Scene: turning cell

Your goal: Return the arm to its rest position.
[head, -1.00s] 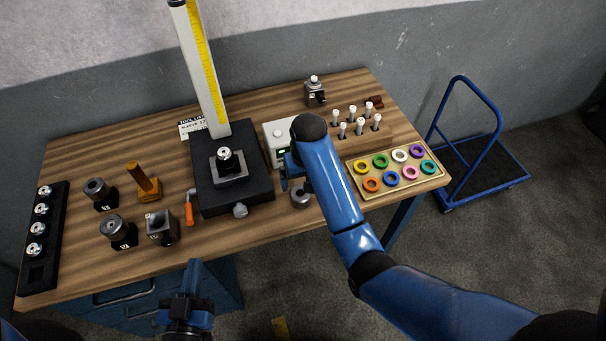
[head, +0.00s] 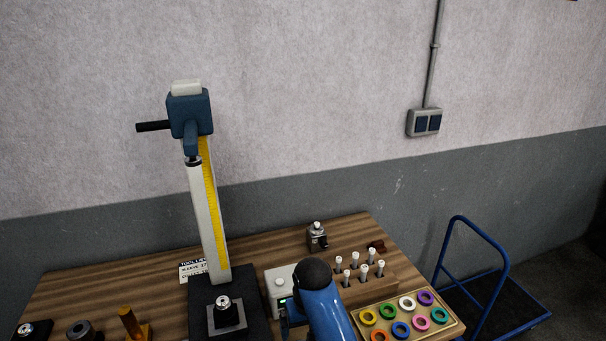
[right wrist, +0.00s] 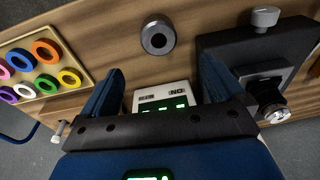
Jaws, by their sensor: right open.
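My right arm (head: 322,307) reaches in from the bottom of the head view, over the front of the wooden table. Its gripper is mostly hidden behind the wrist there, with a blue part showing beside a white box. In the right wrist view my right gripper (right wrist: 160,70) has its two blue fingers spread apart with nothing held between them. The white box with a green display (right wrist: 162,98) shows beyond the gap. My left gripper is in neither current view.
A tall measuring column (head: 212,225) on a black base stands left of my arm. A white-peg block (head: 368,283) and a ring tray (head: 447,325) lie to the right. A metal cylinder (right wrist: 157,38) stands near the gripper. A blue trolley (head: 500,262) stands beyond the table.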

